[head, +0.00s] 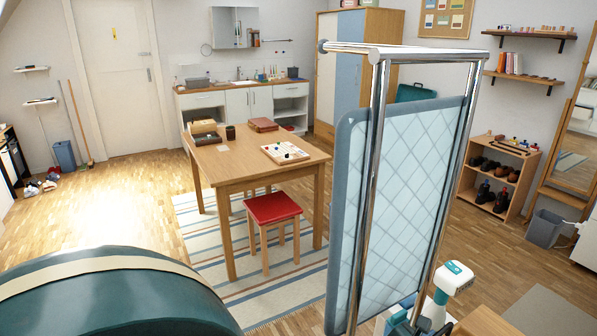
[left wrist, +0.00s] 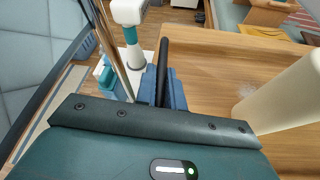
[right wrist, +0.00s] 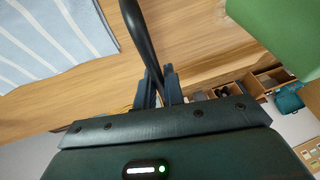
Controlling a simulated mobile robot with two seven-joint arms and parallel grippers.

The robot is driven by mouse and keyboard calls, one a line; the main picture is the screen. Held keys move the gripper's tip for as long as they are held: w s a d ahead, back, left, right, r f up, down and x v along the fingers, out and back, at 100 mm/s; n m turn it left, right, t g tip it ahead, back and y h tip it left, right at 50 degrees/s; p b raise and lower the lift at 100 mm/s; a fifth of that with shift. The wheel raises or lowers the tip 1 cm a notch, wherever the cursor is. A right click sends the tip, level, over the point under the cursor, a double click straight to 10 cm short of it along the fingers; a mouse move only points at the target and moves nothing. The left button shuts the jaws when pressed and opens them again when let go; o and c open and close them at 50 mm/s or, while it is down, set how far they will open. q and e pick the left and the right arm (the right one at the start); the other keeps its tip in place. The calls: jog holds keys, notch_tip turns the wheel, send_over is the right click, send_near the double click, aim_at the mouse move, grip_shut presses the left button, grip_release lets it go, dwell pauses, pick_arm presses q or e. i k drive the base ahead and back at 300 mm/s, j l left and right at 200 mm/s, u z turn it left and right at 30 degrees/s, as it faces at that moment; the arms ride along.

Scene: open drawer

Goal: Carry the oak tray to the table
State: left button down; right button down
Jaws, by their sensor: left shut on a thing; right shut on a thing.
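The oak tray shows in part in the left wrist view (left wrist: 225,70) as a pale wooden surface with a dark handle, and in the right wrist view (right wrist: 195,40) with a similar handle. My left gripper (left wrist: 163,82) is shut on one dark handle. My right gripper (right wrist: 160,85) is shut on the other handle. I cannot make out the tray or either gripper for certain in the head view. The wooden table (head: 225,160) stands in the middle of the room. A cream cylinder (left wrist: 285,95) and a green object (right wrist: 280,30) show over the wood.
A chrome-framed screen (head: 400,180) stands close in front, right of the table. A red-topped stool (head: 271,208) is at the table's near side. Boxes (head: 205,130) and a game board (head: 285,153) lie on the table. Open floor (head: 110,200) lies to the left.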

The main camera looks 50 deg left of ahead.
aim_at(230, 159)
jog(key=k, duration=0.8)
jog(key=k+u, duration=0.2)
jog(key=k, duration=0.2)
jog(key=j+u, duration=0.1)
jog(key=u, duration=2.35)
jog(key=i+l, duration=0.85)
jog(key=i, duration=0.1)
